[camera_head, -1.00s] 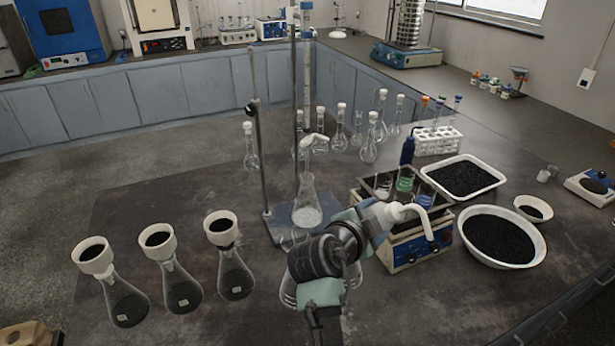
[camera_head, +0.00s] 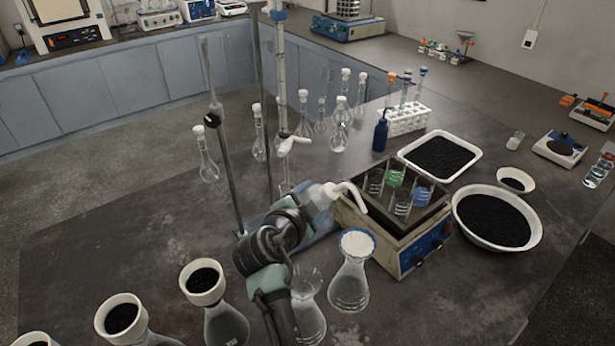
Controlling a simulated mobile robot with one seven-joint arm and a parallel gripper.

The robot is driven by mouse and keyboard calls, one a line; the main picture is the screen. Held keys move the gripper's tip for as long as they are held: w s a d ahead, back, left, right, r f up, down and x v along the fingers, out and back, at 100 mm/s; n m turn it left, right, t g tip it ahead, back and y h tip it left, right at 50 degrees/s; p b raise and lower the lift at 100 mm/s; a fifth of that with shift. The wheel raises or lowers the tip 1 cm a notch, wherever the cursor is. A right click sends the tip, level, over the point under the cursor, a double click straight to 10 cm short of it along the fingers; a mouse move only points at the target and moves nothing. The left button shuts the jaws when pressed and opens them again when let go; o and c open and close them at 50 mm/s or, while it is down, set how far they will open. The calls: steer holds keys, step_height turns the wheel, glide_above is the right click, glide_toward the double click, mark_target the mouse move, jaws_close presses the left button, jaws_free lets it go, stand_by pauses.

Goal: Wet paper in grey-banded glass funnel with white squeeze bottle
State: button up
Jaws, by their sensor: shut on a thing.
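My gripper (camera_head: 306,204) is shut on the white squeeze bottle (camera_head: 325,194), and its fingers hide part of the bottle. The bottle is tilted, and its curved white spout (camera_head: 352,194) points right and bends down at the tip. Below the spout, a glass flask (camera_head: 349,288) stands on the bench with white paper (camera_head: 357,243) in a round rim at its top. The spout tip shows just above this rim in the picture, apart from it. My arm partly hides another glass flask (camera_head: 309,318).
Several flasks with black-filled white funnels (camera_head: 203,281) stand at the lower left. A box-shaped device (camera_head: 405,251) holding beakers is close on the right. A burette stand (camera_head: 222,165) rises behind my arm. A dark blue bottle (camera_head: 380,134) stands farther back.

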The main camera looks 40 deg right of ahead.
steer(key=shift+s+f, duration=0.2)
steer(key=shift+f, duration=0.4)
steer(key=shift+w+f+b, duration=0.3)
steer(key=shift+f+b, duration=0.05)
steer(key=shift+f, duration=0.45)
step_height(320, 180, down, 2)
steer(key=shift+s+b, duration=0.15)
steer(key=shift+b, duration=0.45)
steer(key=shift+f+b, duration=0.35)
steer(key=shift+f, duration=0.55)
steer(key=shift+a+r+b, duration=0.1)
steer(key=shift+r+b, duration=0.05)
steer(key=shift+b, duration=0.5)
steer(key=shift+o, duration=0.5)
steer(key=shift+c, duration=1)
